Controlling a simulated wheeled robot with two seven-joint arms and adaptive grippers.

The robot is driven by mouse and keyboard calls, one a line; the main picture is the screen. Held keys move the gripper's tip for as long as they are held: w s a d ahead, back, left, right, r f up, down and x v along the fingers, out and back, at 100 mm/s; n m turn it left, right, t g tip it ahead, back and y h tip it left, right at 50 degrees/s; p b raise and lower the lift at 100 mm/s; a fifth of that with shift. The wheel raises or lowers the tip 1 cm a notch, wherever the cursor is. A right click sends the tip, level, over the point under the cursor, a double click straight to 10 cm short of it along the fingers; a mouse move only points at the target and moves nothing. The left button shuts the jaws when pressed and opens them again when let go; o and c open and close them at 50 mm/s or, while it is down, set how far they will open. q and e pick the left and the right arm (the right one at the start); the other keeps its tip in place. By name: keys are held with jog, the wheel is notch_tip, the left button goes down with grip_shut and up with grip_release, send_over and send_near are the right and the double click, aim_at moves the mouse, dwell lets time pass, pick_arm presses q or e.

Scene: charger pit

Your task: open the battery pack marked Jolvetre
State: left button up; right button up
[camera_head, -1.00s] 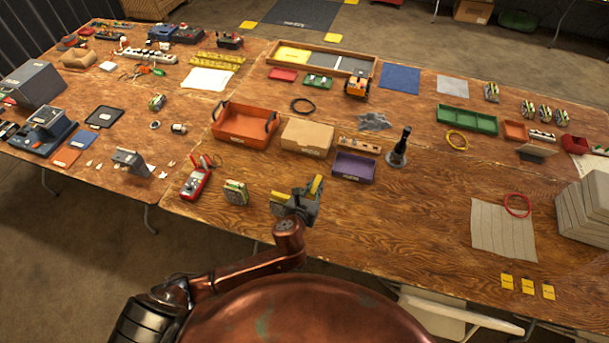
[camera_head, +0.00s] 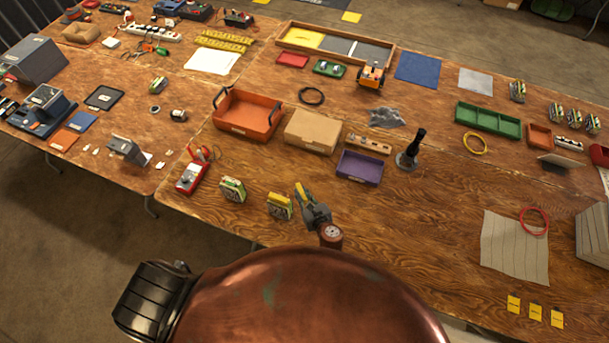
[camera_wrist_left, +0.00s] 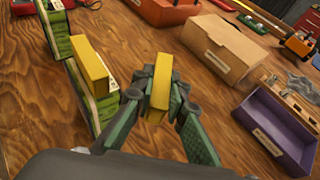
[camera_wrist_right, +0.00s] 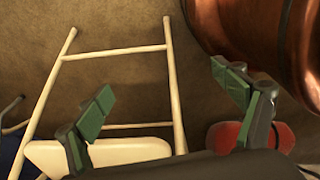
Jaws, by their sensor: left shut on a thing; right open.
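My left gripper (camera_head: 308,204) is shut on a yellow block-like piece (camera_wrist_left: 159,88), held upright between its fingertips. The piece also shows in the head view (camera_head: 303,193). Just left of it stands a battery pack (camera_head: 280,206) with a yellow part on top and a green and white body; it also shows in the left wrist view (camera_wrist_left: 93,85), apart from the held piece. A second green and white pack (camera_head: 232,190) stands further left. I cannot read the name on either. My right gripper (camera_wrist_right: 168,88) is open and empty, above the floor, out of the head view.
A purple tray (camera_head: 359,178), a cardboard box (camera_head: 311,132) and an orange tray (camera_head: 247,128) stand beyond the left gripper. A red meter (camera_head: 190,178) lies left of the packs. The wood to the right is clear up to a grey cloth (camera_head: 514,248).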

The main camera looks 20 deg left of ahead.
pick_arm(q)
jog(key=w+a+f+b, duration=0.2)
jog(key=w+f+b, duration=0.1)
jog(key=w+b, duration=0.1)
jog(key=b, duration=0.9)
send_over(301, 181)
jog(key=s+d, duration=0.1)
jog(key=s, duration=0.2)
notch_tip(301, 181, down, 5)
jog(key=shift+w+f, duration=0.25)
jog(key=shift+w, duration=0.05)
jog(key=shift+w+a+b, duration=0.15)
jog(key=shift+b, duration=0.25)
jog(key=f+b, duration=0.2)
jog(key=b, duration=0.1)
jog(key=f+b, duration=0.2)
jog(key=shift+w+a+f, duration=0.1)
jog(key=shift+w, duration=0.2)
pick_arm(e)
jog(key=s+f, duration=0.2)
jog(key=f, duration=0.8)
jog(key=s+f, duration=0.2)
jog(key=f, duration=0.8)
jog(key=shift+s+g, duration=0.4)
pick_arm(q)
jog(key=shift+r, duration=0.2)
pick_arm(e)
jog(key=shift+d, duration=0.1)
